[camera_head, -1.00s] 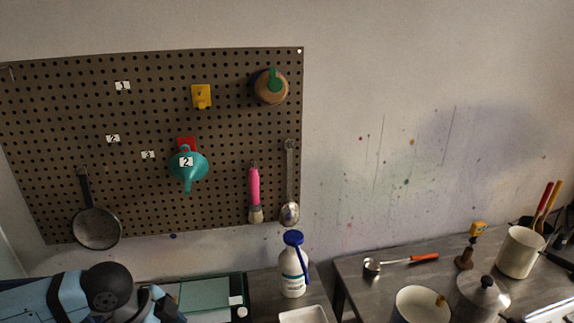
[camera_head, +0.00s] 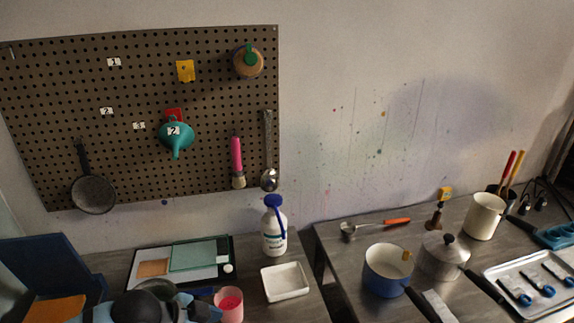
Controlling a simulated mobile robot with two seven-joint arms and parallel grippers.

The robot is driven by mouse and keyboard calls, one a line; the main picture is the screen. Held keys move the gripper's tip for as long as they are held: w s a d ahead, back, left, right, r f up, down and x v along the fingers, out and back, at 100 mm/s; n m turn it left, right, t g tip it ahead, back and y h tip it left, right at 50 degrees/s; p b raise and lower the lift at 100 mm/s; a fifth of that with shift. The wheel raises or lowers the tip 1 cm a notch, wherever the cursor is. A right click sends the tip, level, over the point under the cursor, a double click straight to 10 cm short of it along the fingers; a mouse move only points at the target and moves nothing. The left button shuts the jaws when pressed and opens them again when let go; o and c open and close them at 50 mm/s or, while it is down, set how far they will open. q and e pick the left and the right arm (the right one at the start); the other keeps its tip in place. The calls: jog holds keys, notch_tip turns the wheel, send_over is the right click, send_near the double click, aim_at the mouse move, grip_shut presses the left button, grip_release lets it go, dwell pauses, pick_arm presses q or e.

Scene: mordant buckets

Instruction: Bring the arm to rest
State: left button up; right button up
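Part of my arm (camera_head: 148,308), a dark rounded joint with light blue links, shows at the bottom left edge in the head view, in front of the left table. The fingers of my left gripper do not show, so I cannot see whether it holds anything. My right arm and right gripper are not in view.
On the left table are a white bottle (camera_head: 274,232), white dish (camera_head: 285,281) and pink cup (camera_head: 229,303). The right table has a blue pot (camera_head: 387,270), metal pot (camera_head: 443,256) and tray (camera_head: 530,283).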

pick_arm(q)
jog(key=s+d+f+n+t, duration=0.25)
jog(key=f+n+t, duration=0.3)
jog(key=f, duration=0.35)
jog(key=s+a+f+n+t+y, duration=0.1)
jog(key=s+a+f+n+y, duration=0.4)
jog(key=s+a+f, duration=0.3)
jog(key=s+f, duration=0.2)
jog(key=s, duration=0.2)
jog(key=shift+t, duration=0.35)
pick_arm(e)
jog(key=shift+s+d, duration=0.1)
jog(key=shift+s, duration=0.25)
